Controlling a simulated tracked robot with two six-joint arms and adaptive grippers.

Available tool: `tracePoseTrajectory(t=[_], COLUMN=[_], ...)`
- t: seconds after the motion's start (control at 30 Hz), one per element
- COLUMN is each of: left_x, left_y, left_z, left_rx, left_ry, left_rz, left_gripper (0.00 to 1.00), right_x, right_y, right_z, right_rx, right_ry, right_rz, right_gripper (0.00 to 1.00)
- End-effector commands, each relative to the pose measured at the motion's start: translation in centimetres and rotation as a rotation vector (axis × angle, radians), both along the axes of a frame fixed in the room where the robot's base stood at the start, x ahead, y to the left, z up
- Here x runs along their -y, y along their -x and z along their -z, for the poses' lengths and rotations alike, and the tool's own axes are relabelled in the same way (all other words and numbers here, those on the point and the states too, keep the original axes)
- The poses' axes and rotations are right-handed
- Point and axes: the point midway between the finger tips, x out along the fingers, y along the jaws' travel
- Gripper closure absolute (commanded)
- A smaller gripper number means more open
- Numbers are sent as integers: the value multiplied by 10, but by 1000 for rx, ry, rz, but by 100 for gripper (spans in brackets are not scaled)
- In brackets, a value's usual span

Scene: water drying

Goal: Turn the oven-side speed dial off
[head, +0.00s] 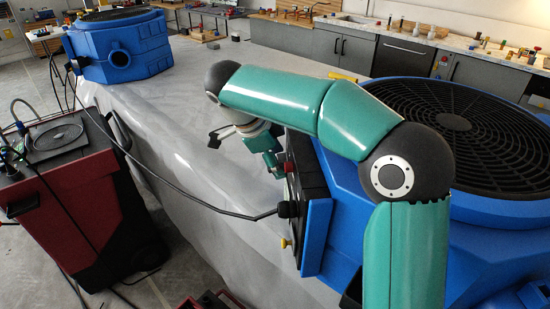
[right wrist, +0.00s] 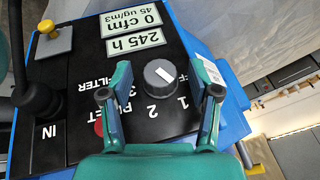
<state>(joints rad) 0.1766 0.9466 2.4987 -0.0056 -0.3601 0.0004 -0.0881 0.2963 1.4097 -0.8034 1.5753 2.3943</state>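The round dark grey speed dial (right wrist: 158,75) with a white mark sits on the black panel of a blue machine in the right wrist view. The numbers 1, 2 and 3 are printed below it. The mark lies slanted; I cannot tell which end points. My right gripper (right wrist: 160,92) is open, its two teal fingers on either side of the dial with gaps; contact does not show. In the head view my right gripper (head: 268,152) is at the panel side of the near blue machine (head: 345,185); the dial is hidden there. My left gripper is not in view.
The panel has a yellow knob (right wrist: 46,27), a black hose fitting (right wrist: 38,100), a red button, and displays reading 0 cfm and 245 h (right wrist: 136,43). A second blue machine (head: 118,60) stands far left on the grey covered surface (head: 205,95). A red cart (head: 75,200) stands left.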

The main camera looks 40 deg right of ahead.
Motion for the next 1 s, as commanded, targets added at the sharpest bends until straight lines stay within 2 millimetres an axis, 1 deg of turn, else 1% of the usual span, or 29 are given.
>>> tracePoseTrajectory(t=[0.03, 0.27, 0.3, 0.33, 0.37, 0.53, 0.67, 0.77, 1.0], left_x=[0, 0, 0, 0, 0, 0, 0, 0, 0], left_y=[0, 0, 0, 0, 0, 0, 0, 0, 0], left_z=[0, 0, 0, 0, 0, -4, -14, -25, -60], left_rx=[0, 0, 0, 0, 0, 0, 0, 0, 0], left_ry=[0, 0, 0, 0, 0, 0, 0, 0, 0], left_rz=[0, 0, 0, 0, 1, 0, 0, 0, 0], left_gripper=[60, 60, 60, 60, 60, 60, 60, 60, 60], right_x=[0, 0, 0, 0, -5, -1, -1, 0, 2], right_y=[0, 0, 0, 0, -1, -1, -2, -2, -4], right_z=[0, 0, 0, 0, 0, -1, -3, -5, -7], right_rx=[0, 0, 0, 0, -1, -11, -40, -78, -211], right_ry=[0, 0, 0, 0, 0, -8, -28, -56, -151], right_rz=[0, -1, -1, -1, -4, -2, -1, 0, 1], right_gripper=[49, 88, 94, 98, 98, 98, 98, 98, 98])
